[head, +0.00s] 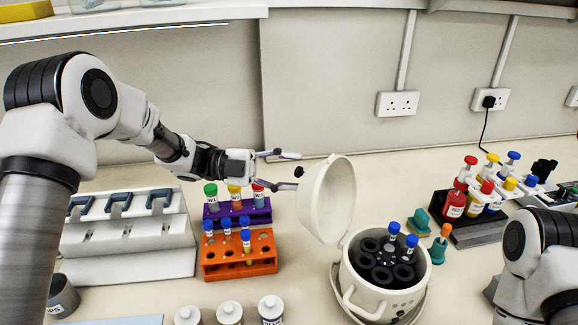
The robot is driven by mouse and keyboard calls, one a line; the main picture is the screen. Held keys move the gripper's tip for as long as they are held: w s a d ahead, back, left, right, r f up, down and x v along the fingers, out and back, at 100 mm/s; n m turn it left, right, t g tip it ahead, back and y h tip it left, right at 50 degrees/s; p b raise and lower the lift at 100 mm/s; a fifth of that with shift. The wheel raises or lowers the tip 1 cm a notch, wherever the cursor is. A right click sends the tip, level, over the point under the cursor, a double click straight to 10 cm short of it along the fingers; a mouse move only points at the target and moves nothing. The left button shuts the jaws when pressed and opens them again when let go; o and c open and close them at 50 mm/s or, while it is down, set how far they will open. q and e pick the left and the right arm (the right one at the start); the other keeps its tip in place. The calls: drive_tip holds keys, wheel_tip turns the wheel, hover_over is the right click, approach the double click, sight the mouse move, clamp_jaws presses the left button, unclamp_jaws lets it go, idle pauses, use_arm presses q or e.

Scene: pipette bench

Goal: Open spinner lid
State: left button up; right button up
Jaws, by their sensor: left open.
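The spinner (371,300) is a round white centrifuge at the lower centre right, with a dark rotor that holds blue-capped tubes. Its white lid (328,199) stands raised and tilted up at the left of the bowl, so the rotor shows. My left gripper (288,170) is open just left of the lid, above the tube racks. A small black knob (299,172) is close to its fingertips, apart from or touching them, I cannot tell. My right arm shows at the lower right edge, but its gripper is out of the picture.
A purple rack (238,218) and an orange rack (262,266) with tubes stand below my left gripper. A white pipette stand (130,240) is at the left. White-capped bottles (229,312) stand at the front. Teal items and a dark rack of coloured bottles (454,205) are at the right.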

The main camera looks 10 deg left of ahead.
sight(297, 173)
use_arm(q)
drive_tip(key=shift+s, duration=0.2)
clamp_jaws()
drive_tip(key=shift+s+d+r+m+y+p, duration=0.2)
drive_tip(key=shift+d+r+y, duration=0.3)
drive_tip(key=shift+r, duration=0.1)
drive_tip(key=shift+s+d+r+m+y+p, duration=0.15)
drive_tip(key=shift+d+r+m+y, duration=0.05)
drive_tip(key=shift+d+r+y, duration=0.3)
drive_tip(key=shift+s+d+r, duration=0.1)
drive_tip(key=shift+d+r, duration=0.05)
drive_tip(key=shift+d, duration=0.15)
drive_tip(key=shift+a, duration=0.1)
unclamp_jaws()
